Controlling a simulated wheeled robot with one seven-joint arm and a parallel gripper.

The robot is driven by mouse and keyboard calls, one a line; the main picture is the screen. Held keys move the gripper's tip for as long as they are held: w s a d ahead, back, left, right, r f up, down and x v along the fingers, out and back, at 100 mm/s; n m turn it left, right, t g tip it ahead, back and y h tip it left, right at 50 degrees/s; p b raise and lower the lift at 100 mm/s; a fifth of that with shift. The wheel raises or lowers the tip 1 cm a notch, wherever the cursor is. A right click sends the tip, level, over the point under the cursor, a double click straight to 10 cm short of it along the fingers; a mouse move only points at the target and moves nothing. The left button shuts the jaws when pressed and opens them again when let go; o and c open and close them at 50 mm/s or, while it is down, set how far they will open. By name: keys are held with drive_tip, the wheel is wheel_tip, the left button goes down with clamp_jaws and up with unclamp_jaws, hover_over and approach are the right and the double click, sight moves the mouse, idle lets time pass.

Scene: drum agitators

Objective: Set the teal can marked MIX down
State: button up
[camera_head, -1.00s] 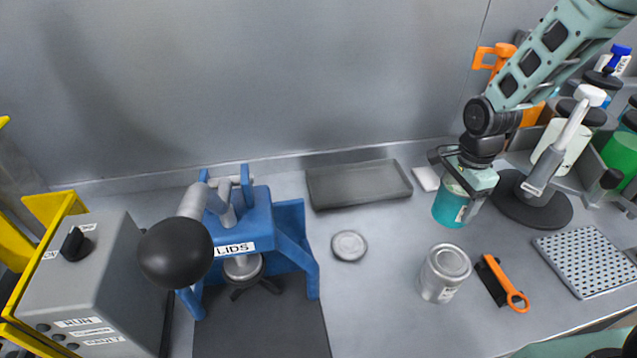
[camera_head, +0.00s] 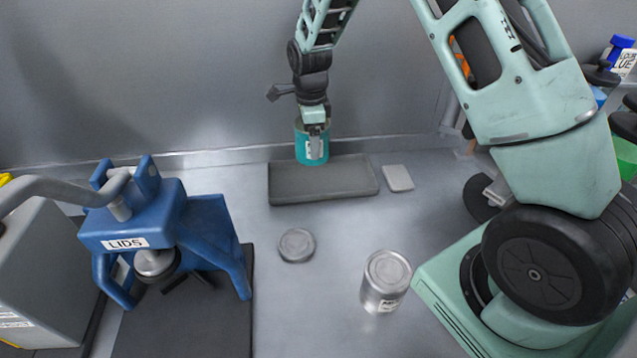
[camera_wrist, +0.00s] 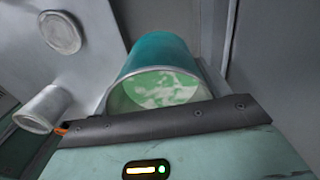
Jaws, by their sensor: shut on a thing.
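The teal can (camera_head: 311,149) is held in my gripper (camera_head: 317,130) at the back of the bench, in front of the wall. In the head view it shows over the rear edge of the dark grey tray (camera_head: 325,185); I cannot tell whether it touches the tray. A white label shows on its side, but its lettering is too small to read. In the wrist view the teal can (camera_wrist: 160,75) is open at the top, with pale green and white contents inside. My gripper is shut on it.
A round metal lid (camera_head: 296,245) lies in front of the tray. A silver can (camera_head: 385,281) stands to its right. The blue lid press (camera_head: 160,220) stands at left. A small pale pad (camera_head: 397,178) lies right of the tray. Bench between is clear.

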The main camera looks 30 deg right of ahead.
drive_tip(key=shift+w+a+f, duration=0.15)
drive_tip(key=shift+w+f, duration=0.05)
drive_tip(key=shift+w, duration=0.1)
drive_tip(key=shift+m, duration=0.3)
wheel_tip(320, 180, down, 8)
drive_tip(key=p, duration=0.3)
drive_tip(key=shift+f+p, duration=0.15)
drive_tip(key=shift+p, duration=0.2)
drive_tip(key=shift+f, duration=0.5)
drive_tip(key=shift+f, duration=0.2)
drive_tip(key=o, duration=1.3)
drive_tip(key=shift+o, duration=0.2)
drive_tip(key=shift+r, duration=0.1)
